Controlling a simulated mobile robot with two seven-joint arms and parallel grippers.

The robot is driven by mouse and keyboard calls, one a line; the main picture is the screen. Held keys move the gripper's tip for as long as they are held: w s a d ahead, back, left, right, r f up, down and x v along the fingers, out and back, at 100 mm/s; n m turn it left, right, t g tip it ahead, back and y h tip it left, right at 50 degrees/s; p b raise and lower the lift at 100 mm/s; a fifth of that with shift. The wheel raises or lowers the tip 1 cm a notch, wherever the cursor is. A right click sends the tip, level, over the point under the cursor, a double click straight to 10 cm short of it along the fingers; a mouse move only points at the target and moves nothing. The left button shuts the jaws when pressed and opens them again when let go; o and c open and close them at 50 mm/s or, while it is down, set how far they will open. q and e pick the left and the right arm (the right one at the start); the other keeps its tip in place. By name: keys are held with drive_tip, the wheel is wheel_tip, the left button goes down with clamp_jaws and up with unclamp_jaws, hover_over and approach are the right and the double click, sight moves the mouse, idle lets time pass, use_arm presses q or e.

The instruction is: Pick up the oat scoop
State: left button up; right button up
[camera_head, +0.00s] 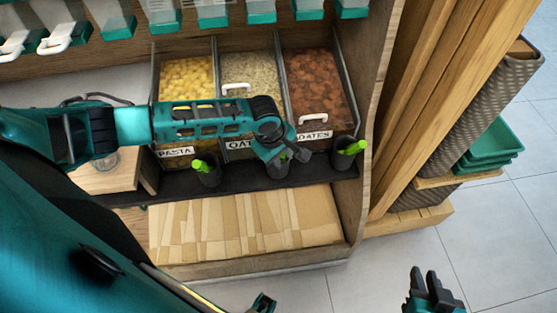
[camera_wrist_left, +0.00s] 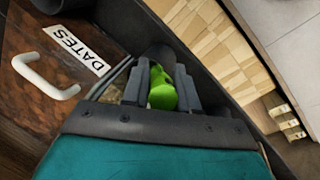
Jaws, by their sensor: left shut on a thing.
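The oat scoop's green handle (camera_wrist_left: 162,94) shows in the left wrist view between the two dark fingers of my left gripper (camera_wrist_left: 163,88), which is shut on it. In the head view my left gripper (camera_head: 286,155) is over the middle dark holder (camera_head: 274,170), in front of the OATS bin (camera_head: 252,78). The gripper covers most of the scoop there, and its lower part is hidden, so I cannot tell whether it is still in the holder. My right gripper (camera_head: 432,283) is low at the right, away from the shelf; its finger gap is unclear.
Green-handled scoops stand in the left holder (camera_head: 208,174) and right holder (camera_head: 345,157). The PASTA bin (camera_head: 187,78) and DATES bin (camera_head: 316,82) flank the oats. A wooden side panel (camera_head: 363,110) stands at the right. Open floor (camera_head: 500,235) lies beyond it.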

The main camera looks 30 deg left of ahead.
use_arm(q)
clamp_jaws()
drive_tip(key=shift+r, duration=0.15)
